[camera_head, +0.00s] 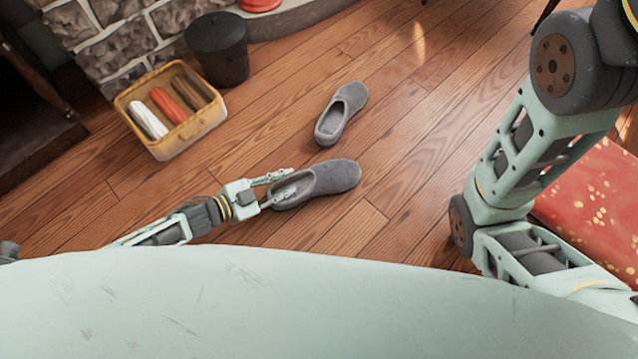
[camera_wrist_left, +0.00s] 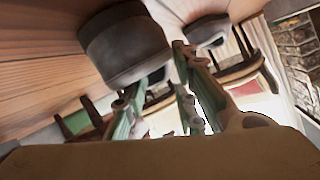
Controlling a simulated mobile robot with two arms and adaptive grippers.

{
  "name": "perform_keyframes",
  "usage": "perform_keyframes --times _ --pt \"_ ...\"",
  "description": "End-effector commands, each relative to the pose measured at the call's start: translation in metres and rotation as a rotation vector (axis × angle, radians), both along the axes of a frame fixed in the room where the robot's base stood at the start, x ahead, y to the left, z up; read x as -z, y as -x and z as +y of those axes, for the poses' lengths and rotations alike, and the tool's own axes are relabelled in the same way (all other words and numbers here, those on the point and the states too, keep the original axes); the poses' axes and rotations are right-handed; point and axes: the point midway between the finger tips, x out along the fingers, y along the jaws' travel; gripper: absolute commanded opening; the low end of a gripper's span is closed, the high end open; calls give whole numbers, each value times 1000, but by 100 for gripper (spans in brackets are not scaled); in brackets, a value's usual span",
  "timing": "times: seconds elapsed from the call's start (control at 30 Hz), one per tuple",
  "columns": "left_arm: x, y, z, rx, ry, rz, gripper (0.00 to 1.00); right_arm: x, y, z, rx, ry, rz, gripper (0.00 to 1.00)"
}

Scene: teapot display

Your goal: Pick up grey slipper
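Two grey slippers lie on the wooden floor in the head view. The nearer slipper (camera_head: 336,176) points right, with its open heel end at the left. The farther slipper (camera_head: 349,101) lies just above it. My left gripper (camera_head: 283,184) comes in from the left at the nearer slipper's heel, its fingers apart and overlapping the heel rim. In the left wrist view the left gripper (camera_wrist_left: 163,72) shows two separated fingers, with a slipper (camera_wrist_left: 125,45) close at the left finger. Whether the fingers touch it is unclear. The other slipper (camera_wrist_left: 208,29) shows beyond. My right gripper is out of view.
A yellowish crate (camera_head: 164,148) with rolled items stands at the upper left, beside a dark bucket (camera_head: 219,55) and a stone wall (camera_head: 105,40). A red patterned cushion or rug (camera_head: 600,205) lies at the right. Floor right of the slippers is clear.

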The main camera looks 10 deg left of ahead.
Motion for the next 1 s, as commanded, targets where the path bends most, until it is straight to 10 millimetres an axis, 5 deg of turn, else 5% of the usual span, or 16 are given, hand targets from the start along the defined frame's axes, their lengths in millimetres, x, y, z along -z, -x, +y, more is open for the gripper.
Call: perform_keyframes --times 0.3,0.67,1.0 --pt "13 -28 -28 2 1 -5 26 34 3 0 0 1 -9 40" --pt "13 -34 -36 0 1 -1 26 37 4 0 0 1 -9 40" --pt "13 -34 -36 1 0 1 0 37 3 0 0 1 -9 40"
